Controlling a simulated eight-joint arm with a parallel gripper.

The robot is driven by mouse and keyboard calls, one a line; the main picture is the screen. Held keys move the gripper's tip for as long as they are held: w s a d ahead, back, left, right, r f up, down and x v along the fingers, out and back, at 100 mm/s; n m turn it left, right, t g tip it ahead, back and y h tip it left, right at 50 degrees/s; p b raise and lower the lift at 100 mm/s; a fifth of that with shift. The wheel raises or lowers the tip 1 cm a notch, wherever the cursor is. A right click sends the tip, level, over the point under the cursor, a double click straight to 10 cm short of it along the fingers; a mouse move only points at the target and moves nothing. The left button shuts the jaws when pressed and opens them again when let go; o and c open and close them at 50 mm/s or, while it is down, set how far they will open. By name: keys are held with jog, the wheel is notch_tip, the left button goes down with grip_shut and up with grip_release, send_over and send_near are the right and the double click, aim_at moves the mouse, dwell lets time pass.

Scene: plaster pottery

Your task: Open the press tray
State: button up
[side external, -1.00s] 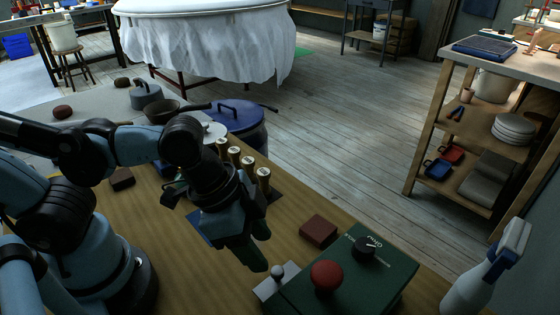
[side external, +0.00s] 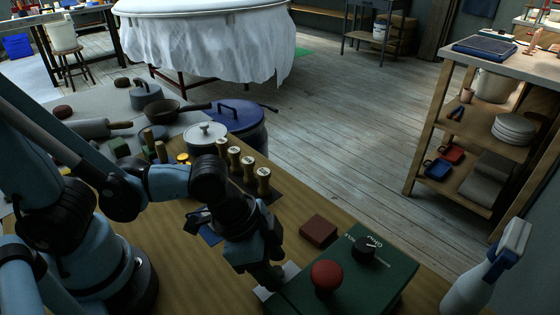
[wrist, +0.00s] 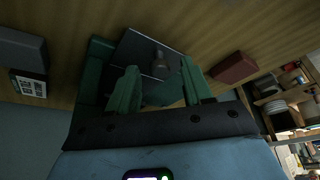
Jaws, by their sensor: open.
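The press is a green box (side external: 385,275) with a red knob (side external: 326,275) and a black dial (side external: 366,248) on top, at the table's front right. The tray's pale grey plate (side external: 291,268) shows at its left side. In the wrist view this plate (wrist: 130,48) is grey and carries a small rounded handle (wrist: 160,66). My gripper (side external: 268,277) is at the plate and hides the handle in the side view. In the wrist view my gripper (wrist: 160,84) is open, its two fingers spread on either side of the handle. I cannot tell whether they touch it.
A brown block (side external: 318,230) lies just behind the press. Several wooden-handled stamps (side external: 248,168) stand in a row farther back. A lidded pot (side external: 205,135) and a pan (side external: 178,111) stand beyond. Bare wood (side external: 300,205) lies between stamps and block.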

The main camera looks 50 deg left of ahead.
dwell(0.3)
grip_shut()
jog(key=a, duration=1.2)
jog(key=shift+w+a, duration=0.1)
dwell(0.3)
grip_release()
jog(key=v, duration=0.7)
jog(key=shift+r, duration=0.15)
dwell(0.7)
